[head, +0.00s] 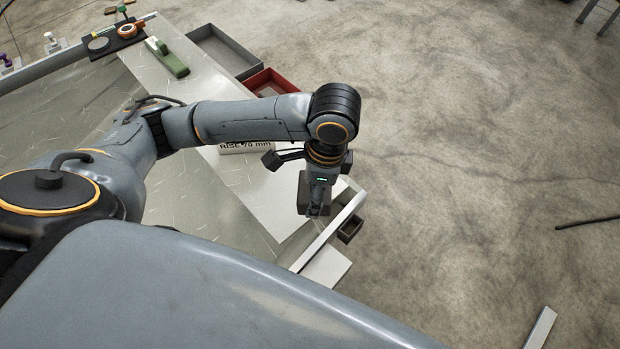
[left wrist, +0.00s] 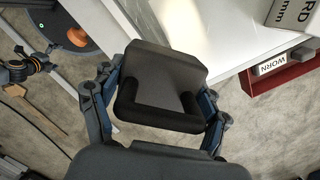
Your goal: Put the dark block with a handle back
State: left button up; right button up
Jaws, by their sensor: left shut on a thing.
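My left gripper (head: 316,188) hangs over the near right end of the worktable. It is shut on the dark block with a handle (left wrist: 164,72), which fills the middle of the left wrist view. The fingers press on its left and right sides, and the thick black handle faces the wrist camera. In the head view only part of the block shows below my wrist, and I cannot tell how far it is above the surface.
A red tray (head: 268,80) and a grey tray (head: 232,50) adjoin the far edge. A green tool (head: 168,58) lies farther back. A small dark open box (head: 350,230) is at the table's right edge.

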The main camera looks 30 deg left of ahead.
pick_arm(q)
jog(key=f+m, duration=0.1)
jog(key=f+m+b, duration=0.1)
jog(key=d+f+m, duration=0.1)
jog(key=m, duration=0.1)
jog(key=shift+s+f+t, duration=0.3)
jog(key=shift+f, duration=0.05)
jog(key=w+a+f, duration=0.2)
jog(key=w+f, duration=0.1)
jog(key=w+a+f+b, duration=0.1)
jog(key=w+a+f, duration=0.1)
jog(key=w+f, duration=0.1)
jog(key=w+a+f+b, duration=0.1)
jog(key=w+a+f, duration=0.2)
jog(key=w, duration=0.1)
jog(key=shift+w, duration=0.4)
jog(key=shift+w+a+f, duration=0.35)
jog(key=shift+w+f, duration=0.05)
jog(key=shift+f, duration=1.65)
pick_arm(e)
jog(key=shift+w+a+f, duration=0.1)
jog(key=shift+w+f, duration=0.1)
jog(key=shift+f, duration=0.75)
jog(key=shift+w+f, duration=0.15)
jog(key=shift+f, duration=0.75)
pick_arm(q)
jog(key=shift+f, duration=0.1)
jog(key=o, duration=1.8)
jog(key=shift+s, duration=0.2)
jog(key=shift+f, duration=0.1)
